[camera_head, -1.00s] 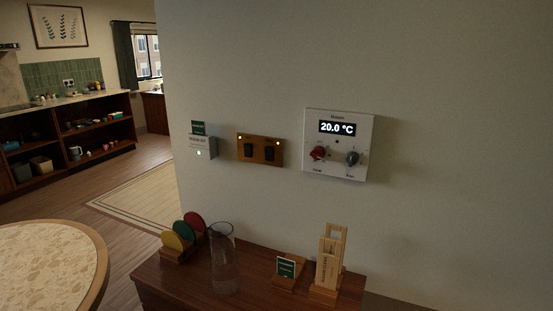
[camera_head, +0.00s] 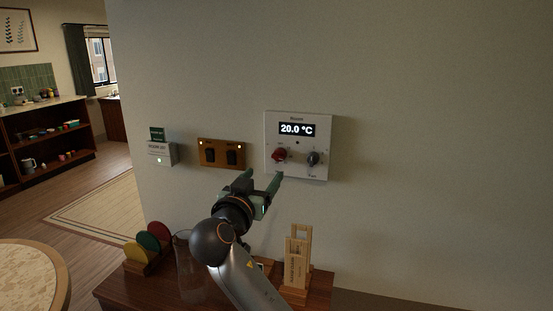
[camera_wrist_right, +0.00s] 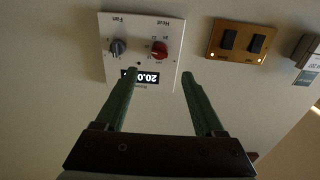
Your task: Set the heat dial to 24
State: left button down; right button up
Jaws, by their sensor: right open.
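The white thermostat panel (camera_head: 298,118) is on the wall, and its display (camera_head: 297,129) reads 20.0 °C. The red heat dial (camera_head: 279,155) is at its lower left and the dark fan dial (camera_head: 313,158) at its lower right. In the right wrist view the panel (camera_wrist_right: 112,62) appears upside down, with the red heat dial (camera_wrist_right: 160,49) and the grey fan dial (camera_wrist_right: 118,47). My right gripper (camera_head: 262,177) is open and empty, just below and left of the heat dial in the head view. In the wrist view its fingers (camera_wrist_right: 160,74) are spread apart. My left gripper is out of view.
A wooden plate with two dark switches (camera_head: 221,154) and a white card holder (camera_head: 162,154) are on the wall to the left. A wooden cabinet below holds coloured discs (camera_head: 148,241), a glass vase (camera_head: 186,265) and a wooden stand (camera_head: 297,262). The wall right of the panel is bare.

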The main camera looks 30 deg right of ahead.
aim_at(277, 159)
jog(key=p+x, duration=0.2)
jog(key=x, duration=0.9)
jog(key=shift+c, duration=0.3)
grip_shut()
